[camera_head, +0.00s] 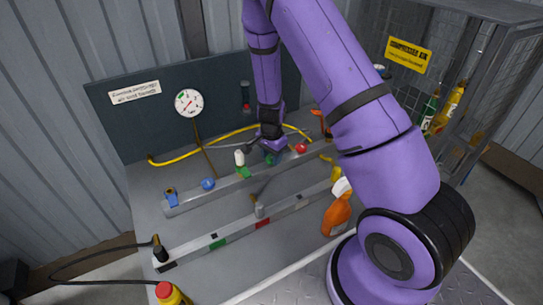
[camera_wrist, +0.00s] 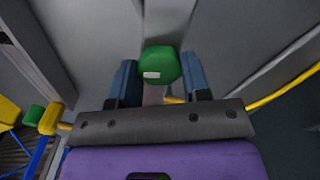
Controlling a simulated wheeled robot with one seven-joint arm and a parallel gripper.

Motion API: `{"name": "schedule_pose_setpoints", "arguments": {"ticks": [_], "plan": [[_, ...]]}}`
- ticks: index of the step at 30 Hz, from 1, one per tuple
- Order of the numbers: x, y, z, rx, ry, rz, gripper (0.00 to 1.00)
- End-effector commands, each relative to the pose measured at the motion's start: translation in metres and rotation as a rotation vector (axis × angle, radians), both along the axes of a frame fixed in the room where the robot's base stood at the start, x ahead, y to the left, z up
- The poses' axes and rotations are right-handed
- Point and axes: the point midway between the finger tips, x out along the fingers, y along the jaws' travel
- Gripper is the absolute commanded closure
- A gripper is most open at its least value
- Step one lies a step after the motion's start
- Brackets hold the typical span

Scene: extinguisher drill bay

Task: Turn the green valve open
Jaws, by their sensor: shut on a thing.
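The green valve knob (camera_wrist: 160,66), with a small white mark on it, sits between the two blue fingers of my gripper (camera_wrist: 160,80) in the wrist view. My gripper is shut on it. In the head view my gripper (camera_head: 270,150) reaches down to the upper rail from above, and a green piece (camera_head: 270,159) shows just under it. The fingers partly hide the valve there, and I cannot tell how far it is turned.
A gauge (camera_head: 188,102) is on the back panel. A yellow hose (camera_head: 225,138) runs behind. An orange spray bottle (camera_head: 337,215) stands at right.

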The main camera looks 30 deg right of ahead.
Motion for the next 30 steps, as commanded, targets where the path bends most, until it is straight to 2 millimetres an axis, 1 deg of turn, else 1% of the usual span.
{"name": "schedule_pose_setpoints", "arguments": {"ticks": [8,30], "plan": [[0.0006,-0.0005,0.0004,0.001,-0.002,0.216,0.81],[0.0003,-0.0001,0.0001,0.0,-0.001,0.921,0.81]]}}
